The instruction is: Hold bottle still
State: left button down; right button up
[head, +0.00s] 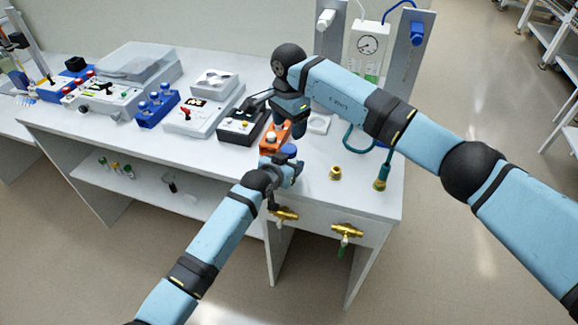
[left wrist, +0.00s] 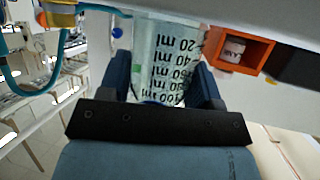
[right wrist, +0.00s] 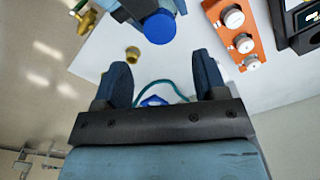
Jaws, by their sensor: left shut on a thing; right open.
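The bottle is clear with dark ml markings, seen in the left wrist view (left wrist: 172,55). Its blue cap (head: 288,150) shows in the head view, and in the right wrist view (right wrist: 160,27). My left gripper (head: 284,166) is shut on the bottle's body, one finger on each side, near the bench's front edge. The bottle's base cannot be made out. My right gripper (head: 290,112) is open and empty above the bench, behind the cap in the head view. In the right wrist view its fingers (right wrist: 163,80) are apart, with the cap beyond them.
An orange rack (right wrist: 246,47) with white-capped vials stands close beside the bottle. A black device (head: 242,124) is left of it. A brass fitting (head: 335,173) stands on the bench to the right. Brass valves (head: 347,231) stick out from the bench front. The bench's right front is mostly clear.

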aim_at(289, 148)
jog(key=shift+n, duration=1)
jog(key=shift+f, duration=4)
jog(key=c, duration=0.9)
jog(key=o, duration=1)
jog(key=shift+r, duration=2.25)
